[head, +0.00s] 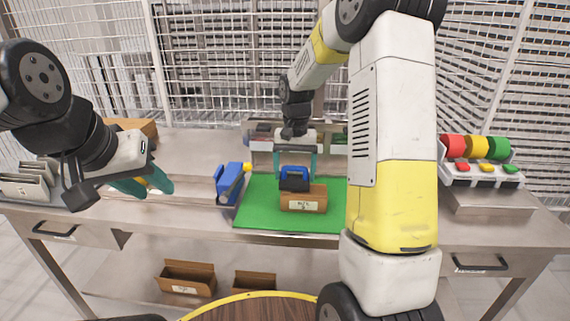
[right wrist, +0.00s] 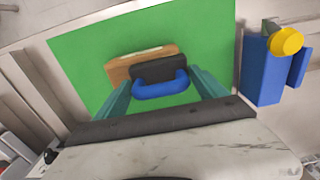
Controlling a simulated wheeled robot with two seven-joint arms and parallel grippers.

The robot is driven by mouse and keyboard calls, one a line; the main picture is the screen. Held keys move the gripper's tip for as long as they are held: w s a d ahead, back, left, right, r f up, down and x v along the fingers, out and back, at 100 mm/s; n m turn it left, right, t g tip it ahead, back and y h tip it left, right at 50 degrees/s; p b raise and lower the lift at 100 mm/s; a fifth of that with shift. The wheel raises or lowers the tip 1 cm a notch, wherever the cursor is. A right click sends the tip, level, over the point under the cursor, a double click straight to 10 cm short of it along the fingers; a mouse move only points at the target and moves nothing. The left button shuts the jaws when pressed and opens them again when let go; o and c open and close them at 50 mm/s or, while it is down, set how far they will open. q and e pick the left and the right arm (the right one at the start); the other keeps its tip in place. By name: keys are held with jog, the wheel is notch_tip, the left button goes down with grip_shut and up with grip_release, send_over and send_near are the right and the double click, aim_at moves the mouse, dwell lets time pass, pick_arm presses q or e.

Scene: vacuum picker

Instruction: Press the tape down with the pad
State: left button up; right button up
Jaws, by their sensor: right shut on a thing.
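A small brown carton (head: 304,199) with a white label sits on the green mat (head: 262,214). The black pad (head: 293,184) with its blue handle is at the carton's top; I cannot tell whether it touches. My right gripper (head: 295,172) is shut on the pad. In the right wrist view its teal fingers flank the pad (right wrist: 157,71), and a pale strip, perhaps the tape (right wrist: 147,52), shows along the carton's top beyond it. The pad hides the rest of the top. My left gripper (head: 148,186) is open, at the left over the bench.
A blue dispenser (head: 228,184) with a yellow knob stands at the mat's left edge. Red, yellow and green rolls (head: 476,147) stand at the right. Grey files (head: 28,183) are at the far left. Brown bins (head: 187,279) sit on the lower shelf.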

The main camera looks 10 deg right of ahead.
jog(key=shift+f, duration=0.4)
dwell(0.7)
jog(key=shift+r, duration=2.25)
